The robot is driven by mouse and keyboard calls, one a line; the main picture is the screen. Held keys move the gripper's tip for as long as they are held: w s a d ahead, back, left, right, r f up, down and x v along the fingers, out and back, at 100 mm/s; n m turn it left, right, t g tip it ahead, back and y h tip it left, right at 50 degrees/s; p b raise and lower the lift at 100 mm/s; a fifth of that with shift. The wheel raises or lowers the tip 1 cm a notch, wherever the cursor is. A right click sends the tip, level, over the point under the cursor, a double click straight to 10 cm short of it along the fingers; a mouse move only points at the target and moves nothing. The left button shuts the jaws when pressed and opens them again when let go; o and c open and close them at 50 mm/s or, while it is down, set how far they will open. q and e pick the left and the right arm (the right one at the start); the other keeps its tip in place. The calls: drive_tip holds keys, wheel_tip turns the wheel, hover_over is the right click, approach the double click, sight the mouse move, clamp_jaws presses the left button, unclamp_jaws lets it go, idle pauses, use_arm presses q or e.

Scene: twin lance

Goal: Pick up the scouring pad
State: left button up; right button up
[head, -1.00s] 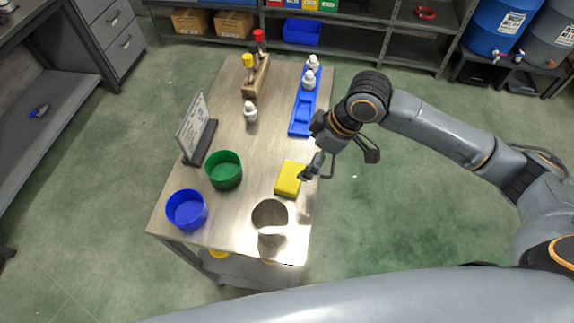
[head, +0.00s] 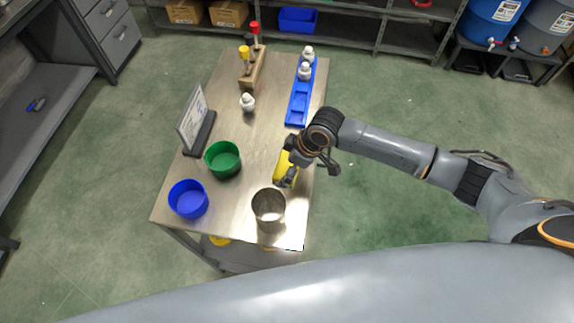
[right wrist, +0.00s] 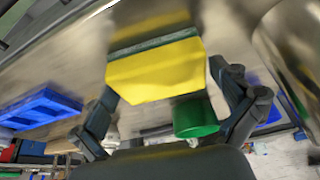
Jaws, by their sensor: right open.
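The scouring pad (head: 281,165) is yellow and lies on the right part of the metal table (head: 245,150), partly hidden by my right gripper in the head view. In the right wrist view the pad (right wrist: 157,75) shows a yellow face and a dark green edge layer, and it lies ahead between the two spread fingers. My right gripper (head: 308,172) is open and empty, close above the pad at the table's right edge. I cannot tell whether a finger touches the pad. My left gripper is not in view.
A steel cup (head: 269,208) stands just in front of the pad. A green bowl (head: 223,159) and a blue bowl (head: 188,199) stand to the left. A blue tray (head: 298,105) with white bottles, a lone white bottle (head: 248,103), a sign (head: 193,120) and a wooden rack (head: 252,70) are farther back.

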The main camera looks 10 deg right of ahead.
sight(288, 165)
drive_tip(key=c, duration=0.7)
wheel_tip(288, 165, up, 10)
drive_tip(key=shift+r+b, duration=0.1)
drive_tip(key=shift+b, duration=0.9)
drive_tip(key=o, duration=0.3)
drive_tip(key=c, duration=0.4)
drive_tip(key=shift+d, duration=0.1)
